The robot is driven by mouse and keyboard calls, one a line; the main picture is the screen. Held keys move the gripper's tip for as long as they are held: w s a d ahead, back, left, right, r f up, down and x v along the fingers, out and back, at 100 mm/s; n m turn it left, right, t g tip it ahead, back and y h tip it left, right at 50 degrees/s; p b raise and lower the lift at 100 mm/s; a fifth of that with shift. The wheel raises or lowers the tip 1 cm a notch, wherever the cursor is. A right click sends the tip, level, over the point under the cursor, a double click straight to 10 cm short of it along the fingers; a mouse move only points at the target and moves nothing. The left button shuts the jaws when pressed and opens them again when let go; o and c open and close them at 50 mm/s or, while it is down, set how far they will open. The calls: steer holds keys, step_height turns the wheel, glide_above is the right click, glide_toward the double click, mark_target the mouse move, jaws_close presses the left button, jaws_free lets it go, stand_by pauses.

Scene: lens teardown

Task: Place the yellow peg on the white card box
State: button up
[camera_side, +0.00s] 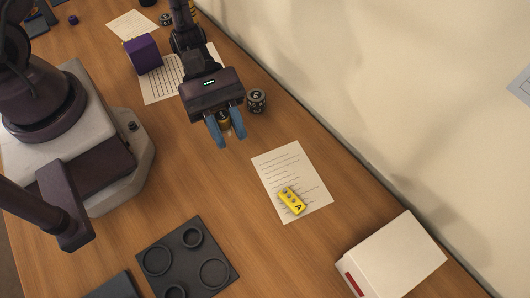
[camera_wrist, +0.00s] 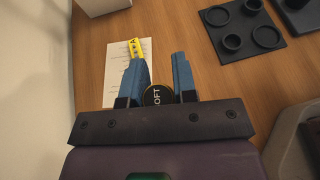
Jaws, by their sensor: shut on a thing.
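A yellow piece (camera_side: 292,201), the one clear match for the yellow peg, lies flat on a printed sheet and bears a letter A. It also shows in the wrist view (camera_wrist: 135,48), beyond my fingers. The white card box (camera_side: 395,255) stands at the lower right with a red mark on its side; its edge shows in the wrist view (camera_wrist: 103,4). My gripper (camera_side: 230,138) is apart from both, up and left of the yellow piece. Its blue fingers are around a dark round piece (camera_wrist: 158,95) with a gold rim and partly hidden lettering, not the yellow piece.
A dark ridged cylinder (camera_side: 257,100) stands close to the right of my gripper. A dark tray with round rings (camera_side: 212,246) lies at the front. A purple block (camera_side: 143,54) is behind, by more sheets. A wall runs along the right. Bare wood lies between gripper and tray.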

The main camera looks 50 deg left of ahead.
steer(key=shift+s+d+r, duration=0.1)
steer(key=shift+d+r, duration=0.05)
steer(key=d+r+t, duration=0.1)
steer(key=d+r, duration=0.6)
steer(key=d, duration=0.3)
steer(key=d+r, duration=0.6)
steer(key=d, duration=0.4)
steer(key=n+t, duration=0.1)
steer(key=n, duration=0.1)
glide_above(409, 266)
steer(key=f, duration=0.9)
steer(key=shift+s+a, duration=0.2)
steer(key=shift+a, duration=0.1)
steer(key=shift+w+d+f, duration=0.1)
steer(key=shift+d+f, duration=0.05)
steer(key=shift+f, duration=0.05)
steer(key=shift+w+d+f, duration=0.1)
steer(key=shift+d+f, duration=0.05)
steer(key=shift+f, duration=1.55)
